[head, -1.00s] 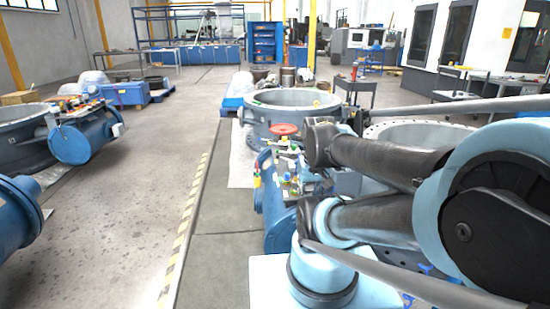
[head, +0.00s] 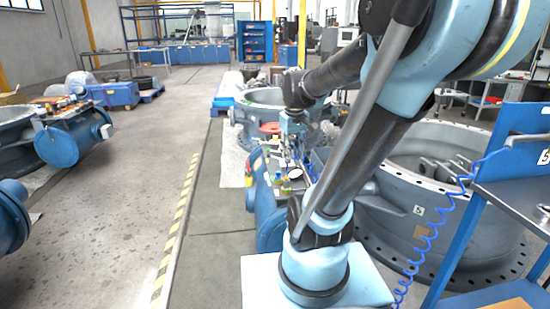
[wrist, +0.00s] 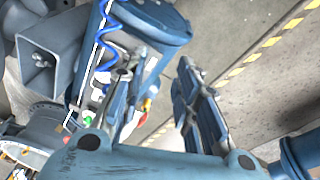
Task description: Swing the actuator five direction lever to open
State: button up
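A blue actuator cylinder (head: 272,222) with a cluster of small coloured fittings (head: 288,178) stands in front of me in the head view. I cannot tell the direction lever apart there, nor read a number on the actuator. My gripper (head: 292,125) hangs above the far end of this cluster, partly hidden by my arm. In the wrist view my gripper (wrist: 162,75) is open, with a clear gap between its fingers. A blue cylinder (wrist: 155,22) lies beyond the left finger. Small red, yellow and green fittings (wrist: 146,106) show beside that finger, partly covered by it.
A large grey flanged valve (head: 440,210) stands right of my arm. A blue cart (head: 490,210) with a coiled blue hose (head: 425,235) is at the far right. A red handwheel (head: 270,128) is near my gripper. The floor left of the yellow-striped line (head: 175,235) is open.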

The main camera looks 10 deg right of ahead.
jog(key=w+r+n, duration=0.2)
jog(key=w+n, duration=0.2)
jog(key=w, duration=1.7)
jog(key=w+a+f+n, duration=0.15)
jog(key=w+f, duration=0.25)
jog(key=w, duration=0.5)
jog(key=w+f+n, duration=0.3)
jog(key=w, duration=0.7)
jog(key=shift+m+h, duration=0.25)
jog(key=shift+h, duration=0.15)
jog(key=x, duration=1.1)
jog(key=s+x, duration=0.1)
jog(key=x, duration=0.5)
